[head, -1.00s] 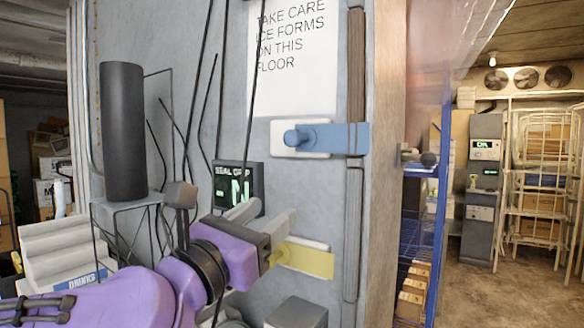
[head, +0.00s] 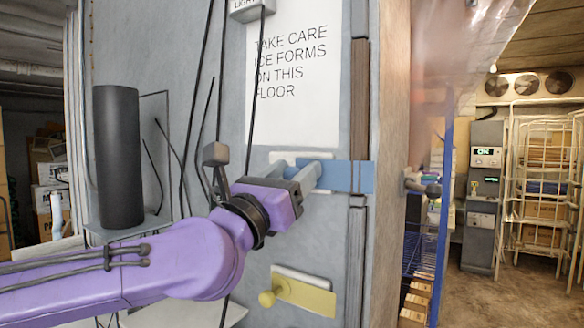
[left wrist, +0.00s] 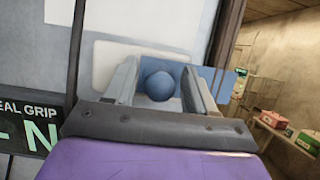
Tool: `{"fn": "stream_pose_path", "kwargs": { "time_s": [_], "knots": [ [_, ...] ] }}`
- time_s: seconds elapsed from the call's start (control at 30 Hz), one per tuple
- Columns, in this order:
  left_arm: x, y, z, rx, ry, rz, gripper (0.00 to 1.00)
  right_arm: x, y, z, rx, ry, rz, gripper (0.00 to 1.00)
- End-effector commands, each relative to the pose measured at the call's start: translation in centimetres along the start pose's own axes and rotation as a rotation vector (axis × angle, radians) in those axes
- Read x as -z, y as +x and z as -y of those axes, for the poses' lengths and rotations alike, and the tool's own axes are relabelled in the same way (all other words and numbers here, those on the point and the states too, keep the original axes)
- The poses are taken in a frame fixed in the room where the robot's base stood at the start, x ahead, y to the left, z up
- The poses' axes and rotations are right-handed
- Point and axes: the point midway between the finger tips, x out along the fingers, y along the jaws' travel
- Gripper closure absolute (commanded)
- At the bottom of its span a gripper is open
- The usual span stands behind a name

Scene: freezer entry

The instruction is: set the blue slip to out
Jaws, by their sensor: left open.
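The blue slip (head: 350,176) is a flat blue bar on the grey wall, lying across a white plate (head: 258,160) and reaching a dark upright strip at its right. In the left wrist view its round blue knob (left wrist: 158,86) shows between my fingers, and its bar (left wrist: 226,78) shows behind the right finger. My left gripper (head: 300,172) is open, with its fingers either side of the knob. I cannot tell whether a finger touches it. In the head view the gripper hides the knob. My right gripper is not in view.
A yellow slip (head: 305,294) with its own knob sits below. A lettered sign (head: 295,75) is above, and black cables (head: 257,90) hang in front of the wall. A lit seal grip display (left wrist: 28,128) shows at left in the wrist view. Blue shelving (head: 440,210) stands right.

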Motion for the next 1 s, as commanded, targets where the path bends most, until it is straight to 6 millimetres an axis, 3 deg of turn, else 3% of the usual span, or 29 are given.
{"fn": "stream_pose_path", "kwargs": {
  "time_s": [0.1, 0.27, 0.53, 0.8, 1.0],
  "knots": [
    [0.1, 0.0, 0.0, 0.000, 0.000, 0.000, 0.48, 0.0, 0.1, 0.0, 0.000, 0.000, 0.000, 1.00],
    [0.1, -0.1, 0.0, 0.000, 0.000, -0.001, 1.00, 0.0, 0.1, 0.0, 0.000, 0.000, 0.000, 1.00],
    [0.1, -0.1, -0.4, -0.002, -0.001, 0.000, 1.00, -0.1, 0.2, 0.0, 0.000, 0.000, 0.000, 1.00],
    [0.2, -0.1, -5.1, -0.004, -0.002, 0.001, 1.00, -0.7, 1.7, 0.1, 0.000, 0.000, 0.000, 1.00],
    [-0.1, -0.1, -6.1, -0.004, -0.001, 0.001, 1.00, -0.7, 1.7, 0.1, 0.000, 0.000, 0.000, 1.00]
  ]
}}
